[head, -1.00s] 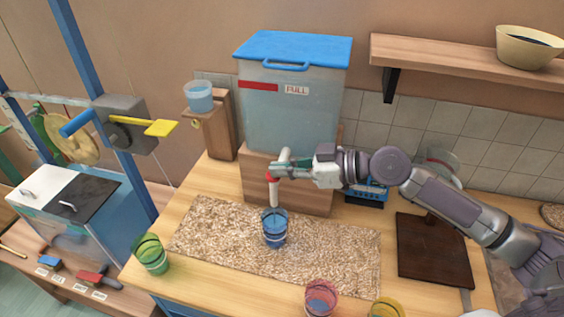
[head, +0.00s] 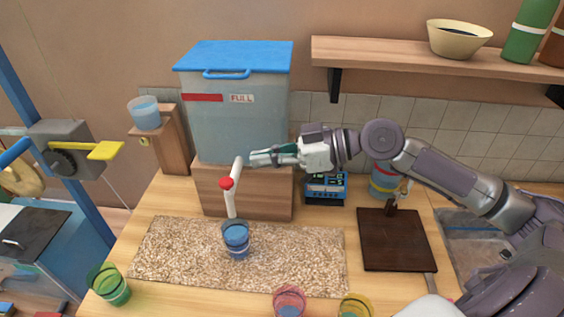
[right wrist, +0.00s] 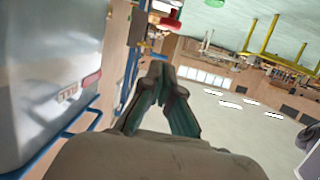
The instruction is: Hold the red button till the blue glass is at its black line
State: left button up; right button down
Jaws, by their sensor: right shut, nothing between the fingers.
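The red button (head: 227,183) sits on the front of the white spout (head: 236,172) below the water tank (head: 238,125). The blue glass (head: 236,240) stands upright under the spout on the pebbled mat (head: 175,255). Dark bands show on the glass, but I cannot tell its water level against the black line. My right gripper (head: 252,159) is shut and empty, just right of the spout and apart from the button. In the right wrist view the button (right wrist: 170,22) shows beyond the shut fingertips (right wrist: 160,68). My left gripper is out of view.
A green glass (head: 110,285), a pink glass (head: 289,302) and a yellow glass (head: 355,306) stand near the front edge. A dark board (head: 395,240) lies at right. A blue device (head: 325,188) stands behind the mat. A shelf (head: 400,53) hangs above my right arm.

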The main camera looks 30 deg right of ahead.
jog(key=b+v, duration=0.1)
jog(key=v, duration=0.2)
jog(key=shift+s+d+r, duration=0.1)
jog(key=shift+s+r, duration=0.05)
dwell(0.3)
dwell(0.3)
